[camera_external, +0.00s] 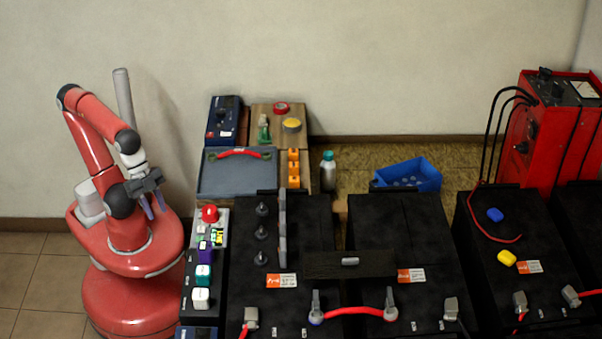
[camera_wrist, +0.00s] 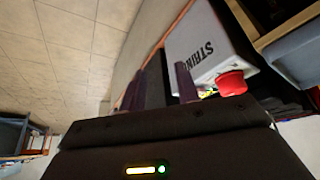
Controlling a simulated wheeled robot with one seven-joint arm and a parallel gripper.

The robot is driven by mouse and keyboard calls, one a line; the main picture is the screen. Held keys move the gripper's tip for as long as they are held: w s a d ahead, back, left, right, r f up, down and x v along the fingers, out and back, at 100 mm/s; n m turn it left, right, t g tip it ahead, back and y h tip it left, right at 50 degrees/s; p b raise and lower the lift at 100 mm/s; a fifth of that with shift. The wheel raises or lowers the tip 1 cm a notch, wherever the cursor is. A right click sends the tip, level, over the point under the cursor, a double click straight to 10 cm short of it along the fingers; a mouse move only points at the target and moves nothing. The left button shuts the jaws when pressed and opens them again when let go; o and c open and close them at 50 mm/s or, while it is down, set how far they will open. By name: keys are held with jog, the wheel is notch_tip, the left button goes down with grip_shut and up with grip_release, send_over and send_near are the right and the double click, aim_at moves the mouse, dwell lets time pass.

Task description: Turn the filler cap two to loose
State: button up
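Three dark filler caps stand in a column on the top of the left black battery (camera_external: 310,225): a far cap (camera_external: 261,209), a middle cap (camera_external: 261,232) and a near cap (camera_external: 260,258). No numbers on them can be read, and I cannot tell how tightly each sits. My gripper (camera_external: 156,211) is at the left, above my red base, apart from the battery and its caps. Its two fingers point down and stand apart with nothing between them. They also show apart and empty in the wrist view (camera_wrist: 159,74). The caps are not visible in the wrist view.
A panel with a red button (camera_external: 209,213) and several switches stands between me and the battery; the button also shows in the wrist view (camera_wrist: 231,83). An upright grey plate (camera_external: 282,230) stands right of the caps. A grey tray (camera_external: 225,188) lies behind them.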

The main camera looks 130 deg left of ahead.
jog(key=w+a+r+m+g+h, duration=0.1)
jog(key=w+a+r, duration=0.2)
jog(key=w+r, duration=0.3)
jog(key=w+a+r+m+h, duration=0.1)
jog(key=w+a+r+m, duration=0.2)
jog(key=w, duration=0.5)
jog(key=m+g+h+b, duration=0.1)
jog(key=m, duration=0.4)
send_near(261, 228)
jog(key=b+x, duration=0.2)
jog(key=x, duration=0.6)
jog(key=shift+r, duration=0.1)
grip_shut()
